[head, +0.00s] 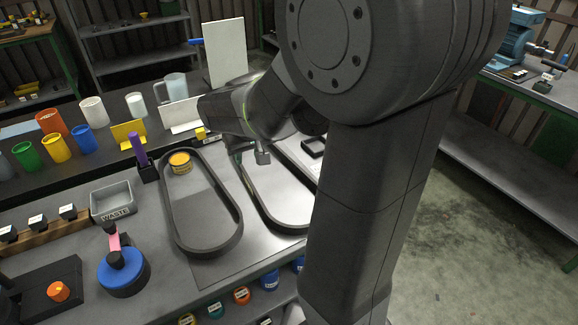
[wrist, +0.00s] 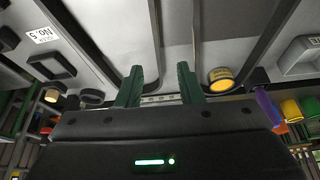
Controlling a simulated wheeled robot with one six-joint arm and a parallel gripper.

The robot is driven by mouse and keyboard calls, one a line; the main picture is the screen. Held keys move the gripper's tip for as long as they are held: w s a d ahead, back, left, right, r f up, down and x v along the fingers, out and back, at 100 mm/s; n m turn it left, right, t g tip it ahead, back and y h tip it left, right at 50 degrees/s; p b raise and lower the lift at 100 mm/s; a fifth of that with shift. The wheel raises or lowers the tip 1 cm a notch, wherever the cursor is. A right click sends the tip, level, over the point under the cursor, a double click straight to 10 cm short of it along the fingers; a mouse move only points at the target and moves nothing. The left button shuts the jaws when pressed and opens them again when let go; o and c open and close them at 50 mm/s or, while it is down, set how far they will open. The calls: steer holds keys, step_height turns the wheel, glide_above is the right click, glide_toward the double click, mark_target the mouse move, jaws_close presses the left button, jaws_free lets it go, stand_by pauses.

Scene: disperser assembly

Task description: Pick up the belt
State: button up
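Two black oval loops that look like belts lie on the grey bench. The left loop (head: 167,205) is whole in the head view, with a yellow tin inside its far end. The right loop (head: 250,193) is partly hidden behind my arm. My gripper (head: 262,157) is over the far end of the right loop. In the wrist view my gripper (wrist: 160,67) has two green fingers wide apart, with nothing held between them. Dark loop walls run near both fingers; whether they touch cannot be told.
The yellow tin (head: 180,162) stands in the left loop. A purple object (head: 139,149) in a black holder, a grey waste bin (head: 113,201) and a blue round part (head: 124,272) are to the left. Several cups stand on the rear shelf. A white panel (head: 225,52) stands behind my gripper.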

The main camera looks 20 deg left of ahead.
glide_above(249, 179)
steer(key=s+d, duration=0.1)
steer(key=s, duration=0.1)
step_height(249, 179, down, 8)
steer(key=shift+s+r, duration=0.1)
steer(key=shift+r, duration=0.1)
steer(key=f, duration=0.1)
steer(key=w+f, duration=0.1)
steer(key=f, duration=0.1)
steer(key=shift+w+a+f, duration=0.15)
steer(key=shift+w+f, duration=0.15)
steer(key=shift+f, duration=0.05)
steer(key=shift+w+a+f, duration=0.15)
steer(key=shift+a+f, duration=0.1)
steer(key=shift+f, duration=0.35)
jaws_close()
